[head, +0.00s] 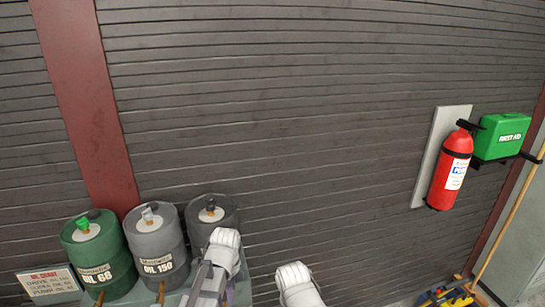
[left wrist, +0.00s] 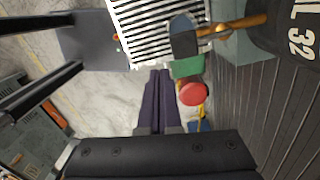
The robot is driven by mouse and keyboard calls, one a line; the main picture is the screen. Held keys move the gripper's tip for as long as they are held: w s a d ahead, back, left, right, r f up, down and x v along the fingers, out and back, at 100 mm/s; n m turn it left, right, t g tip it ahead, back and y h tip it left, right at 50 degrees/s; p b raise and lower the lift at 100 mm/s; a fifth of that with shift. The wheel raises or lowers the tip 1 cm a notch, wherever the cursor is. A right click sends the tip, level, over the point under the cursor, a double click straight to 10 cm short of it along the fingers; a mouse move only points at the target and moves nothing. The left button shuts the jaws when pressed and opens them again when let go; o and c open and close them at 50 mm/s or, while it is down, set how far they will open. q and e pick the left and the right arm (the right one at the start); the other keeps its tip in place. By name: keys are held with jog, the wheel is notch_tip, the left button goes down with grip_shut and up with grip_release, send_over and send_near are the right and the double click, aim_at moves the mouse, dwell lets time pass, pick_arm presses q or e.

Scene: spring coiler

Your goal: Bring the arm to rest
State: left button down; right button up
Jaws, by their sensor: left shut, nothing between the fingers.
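My left gripper (left wrist: 160,72) shows in the left wrist view, its two dark fingers pressed together with nothing between them. It hangs free above a pale grey floor and touches nothing that I can see. In the head view two white rounded arm parts of mine rise from the bottom edge, one in front of the dark drum and one to its right. The fingers cannot be made out there. My right gripper does not show.
A green drum (head: 97,255), grey drum (head: 157,248) and dark drum (head: 211,216) stand at lower left. A red extinguisher (head: 450,172) and green first aid box (head: 502,137) hang on the slatted wall (head: 300,120). A white grille (left wrist: 165,25) lies beyond my fingers.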

pick_arm(q)
jog(key=s+d+f+n+y+b, duration=0.1)
jog(key=s+d+f+n+b, duration=0.6)
jog(key=s+f+n+b, duration=0.4)
notch_tip(320, 180, down, 2)
jog(key=shift+f+n, duration=0.2)
jog(key=shift+n, duration=0.8)
